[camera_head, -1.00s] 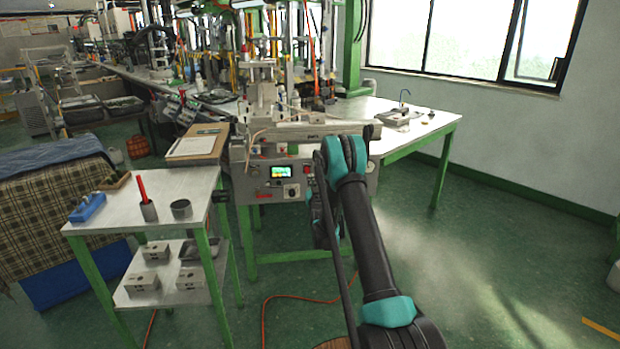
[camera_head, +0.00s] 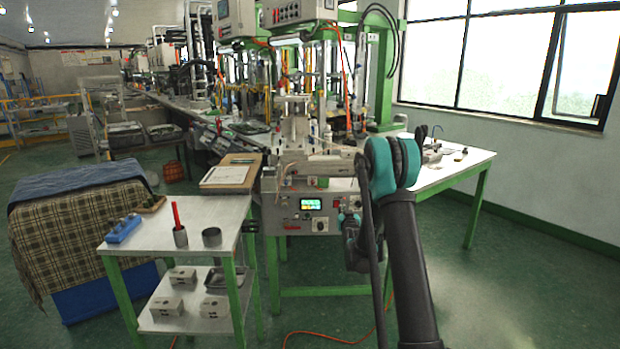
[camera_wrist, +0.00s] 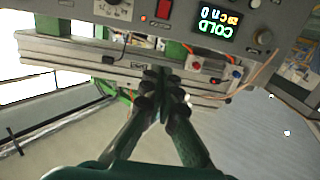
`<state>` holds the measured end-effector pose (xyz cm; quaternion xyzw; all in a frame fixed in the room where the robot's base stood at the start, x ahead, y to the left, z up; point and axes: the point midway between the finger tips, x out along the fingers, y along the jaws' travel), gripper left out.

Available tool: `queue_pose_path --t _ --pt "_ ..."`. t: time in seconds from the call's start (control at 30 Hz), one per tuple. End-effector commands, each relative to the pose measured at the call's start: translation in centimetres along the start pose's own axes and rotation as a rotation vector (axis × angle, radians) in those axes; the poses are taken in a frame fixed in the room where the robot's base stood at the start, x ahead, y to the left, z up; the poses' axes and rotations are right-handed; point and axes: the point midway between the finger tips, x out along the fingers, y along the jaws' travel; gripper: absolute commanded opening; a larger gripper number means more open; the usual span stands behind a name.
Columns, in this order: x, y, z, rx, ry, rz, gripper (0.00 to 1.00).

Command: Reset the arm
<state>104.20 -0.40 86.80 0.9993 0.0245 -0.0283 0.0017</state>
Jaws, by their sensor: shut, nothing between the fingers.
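My arm rises at the right of the head view, with its teal elbow in front of the wax injection machine (camera_head: 306,207). In the wrist view my gripper (camera_wrist: 162,76) is shut and empty, its dark fingers together at the picture's middle. The fingers point towards the machine's front, which appears upside down. The machine's lit display (camera_wrist: 216,22) and a red switch (camera_wrist: 164,9) show beyond them. Whether the fingertips touch the machine cannot be told. In the head view the gripper is mostly hidden behind my arm.
A small cart (camera_head: 186,224) stands left of the machine, with a blue block (camera_head: 122,229), a cup with a red tool (camera_head: 180,237) and a grey cup (camera_head: 211,238). Metal blocks (camera_head: 168,306) sit on its lower shelf. An orange cable lies on the floor. The right floor is clear.

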Motion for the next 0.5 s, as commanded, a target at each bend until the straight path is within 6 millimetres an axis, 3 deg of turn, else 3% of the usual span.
queue_pose_path --t 0.2,0.5 --pt "-5.6 0.1 -2.2 0.002 -0.176 -0.012 0.00" --pt "-15.7 0.3 -2.9 0.006 -0.420 -0.018 0.00"
